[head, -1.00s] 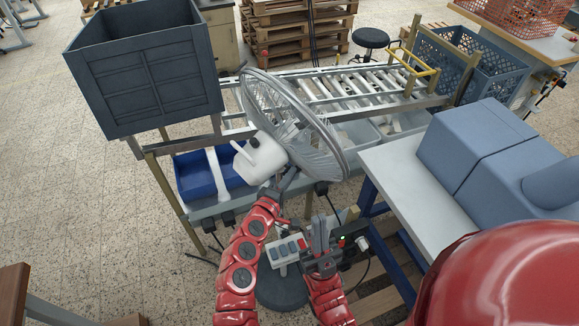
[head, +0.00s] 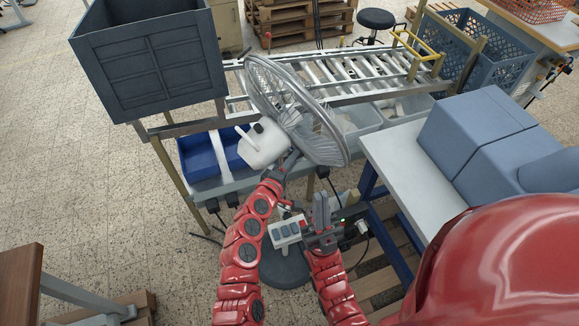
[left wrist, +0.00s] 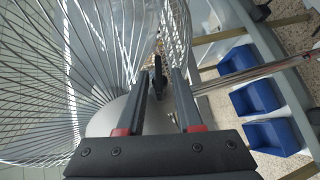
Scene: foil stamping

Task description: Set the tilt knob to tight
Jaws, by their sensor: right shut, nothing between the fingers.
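A fan with a round wire cage (head: 297,112) and a white motor housing (head: 264,145) stands tilted in front of me. My left gripper (head: 290,163) is at the fan's neck, just below the housing. In the left wrist view, its two fingers (left wrist: 158,90) are apart. A small dark part (left wrist: 158,76), possibly the tilt knob, shows between them toward the tips; I cannot tell whether they touch it. The knob's setting cannot be read. My right gripper (head: 321,208) is shut and empty, pointing up beside a light control box with buttons (head: 285,232).
A roller conveyor (head: 360,82) runs behind the fan, with blue bins (head: 199,157) below. A big dark crate (head: 150,65) is at upper left. A pale table (head: 408,165) with blue-grey blocks (head: 478,130) is at right. Cables hang near the right gripper.

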